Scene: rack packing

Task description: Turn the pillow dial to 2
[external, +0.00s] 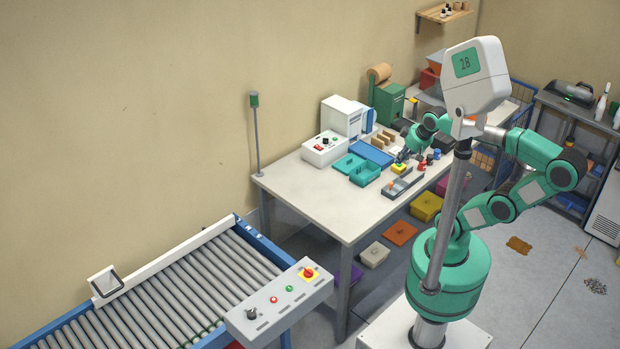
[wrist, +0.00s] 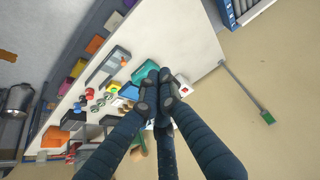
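A white control box (external: 325,149) stands on the table by the wall, with small dark knobs and a red part on its top. I cannot read which control is the pillow dial or where it points. The box also shows in the wrist view (wrist: 184,84), partly hidden behind my fingers. My gripper (external: 402,156) is over the middle of the table, to the right of the box and apart from it, above a small yellow item (external: 399,168). In the wrist view its dark fingertips (wrist: 157,86) are together, with nothing visible held between them.
A teal tray (external: 364,174), a blue bin (external: 372,152) and a grey tray (external: 404,185) crowd the table. A taller white machine (external: 343,116) stands behind the box. A roller conveyor (external: 180,291) with a control panel (external: 278,301) is in front. The table's left part is clear.

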